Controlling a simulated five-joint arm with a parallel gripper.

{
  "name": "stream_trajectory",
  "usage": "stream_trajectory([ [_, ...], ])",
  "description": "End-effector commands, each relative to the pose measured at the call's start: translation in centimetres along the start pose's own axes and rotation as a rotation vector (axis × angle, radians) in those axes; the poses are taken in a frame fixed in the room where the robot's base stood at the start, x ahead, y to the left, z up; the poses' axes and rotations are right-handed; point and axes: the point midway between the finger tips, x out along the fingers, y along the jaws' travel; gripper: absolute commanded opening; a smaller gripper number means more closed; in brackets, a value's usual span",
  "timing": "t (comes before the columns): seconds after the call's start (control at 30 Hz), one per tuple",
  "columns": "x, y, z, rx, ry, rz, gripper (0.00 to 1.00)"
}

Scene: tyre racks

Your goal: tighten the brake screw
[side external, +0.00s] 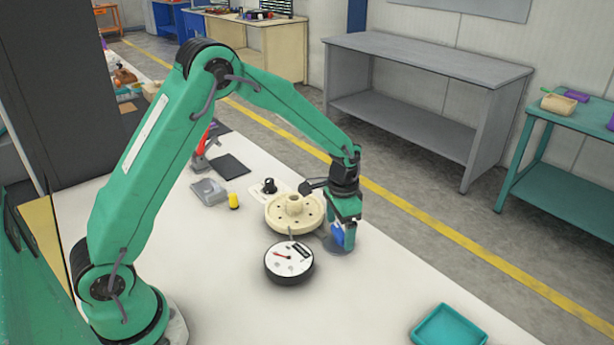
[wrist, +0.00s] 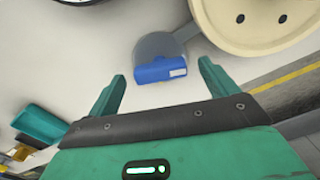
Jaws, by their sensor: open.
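My gripper (side external: 343,238) points down at the right of the cream hub with holes (side external: 283,213). In the wrist view its two jaws (wrist: 162,72) stand apart, and a blue block (wrist: 160,70) with a pale label shows between their tips. The block is on or against a grey round piece (wrist: 158,45); I cannot tell whether the jaws touch the block. The cream hub also shows at the wrist view's top right (wrist: 262,35). A black knob (side external: 269,186) stands on a small white plate behind the hub. I cannot tell which part is the brake screw.
A round dial with a red needle (side external: 288,262) lies in front of the hub. A yellow cylinder (side external: 234,201) and grey block (side external: 208,192) are to the left. A teal tray (side external: 448,328) sits at the front right. White table between is clear.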

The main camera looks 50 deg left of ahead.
Motion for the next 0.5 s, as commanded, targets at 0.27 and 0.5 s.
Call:
stream_trajectory([
  [0.27, 2.0, 0.0, 0.0, 0.000, 0.000, 0.000, 0.85],
  [0.5, 2.2, 0.0, 0.0, 0.000, 0.001, 0.000, 0.85],
])
